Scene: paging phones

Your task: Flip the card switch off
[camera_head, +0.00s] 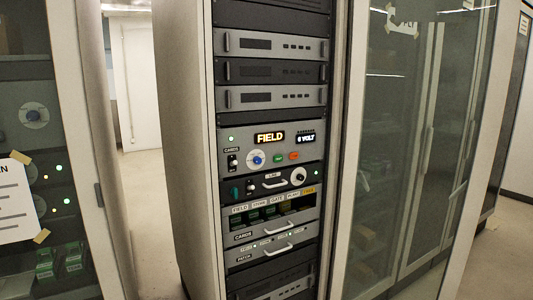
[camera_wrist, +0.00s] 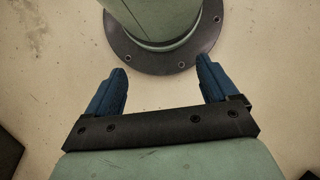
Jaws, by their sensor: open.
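The card switch (camera_head: 233,162) is a small toggle on a dark plate at the left of the control panel, with a "CARDS" label (camera_head: 233,150) just above it. Its lever is too small to read its position. A green lamp (camera_head: 231,138) is lit above the label. My gripper (camera_wrist: 162,84) shows only in the wrist view, with its two blue fingers wide apart and nothing between them. It points at a pale floor and is not near the rack in any view.
The rack (camera_head: 270,170) stands between glass-doored cabinets.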

